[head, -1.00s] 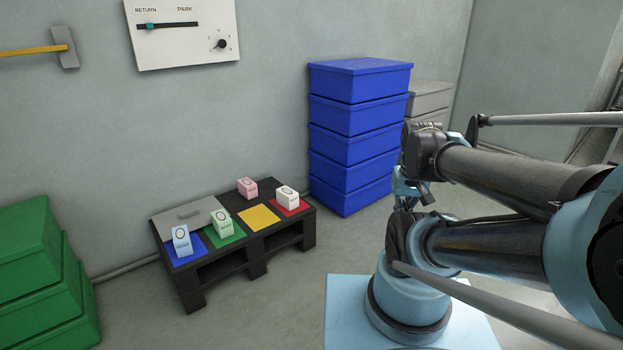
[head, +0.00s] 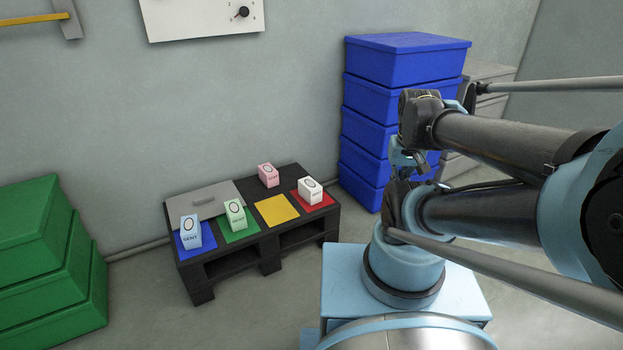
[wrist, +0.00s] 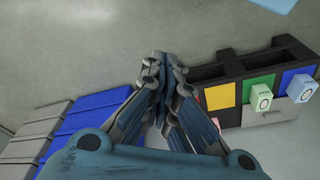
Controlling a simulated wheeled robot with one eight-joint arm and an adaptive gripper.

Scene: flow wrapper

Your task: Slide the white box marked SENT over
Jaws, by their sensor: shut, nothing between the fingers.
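The white box (head: 310,191) stands on the red square (head: 325,200) at the right end of a low black pallet (head: 281,242). The print on its face is too small to read surely. In the wrist view my gripper (wrist: 161,62) is shut and empty, and its fingers cover the part of the pallet where the white box stands. Only a sliver of red shows beside them. In the head view the gripper is largely lost among my arm links, to the right of the pallet and apart from the white box.
A pink box (head: 268,175) stands behind; a green box (head: 235,213) and a light blue box (head: 191,231) stand on matching squares. The yellow square (head: 277,209) is bare. A grey plate (head: 217,197) lies behind. Blue crates (head: 405,60) are stacked right, green crates (head: 40,225) left.

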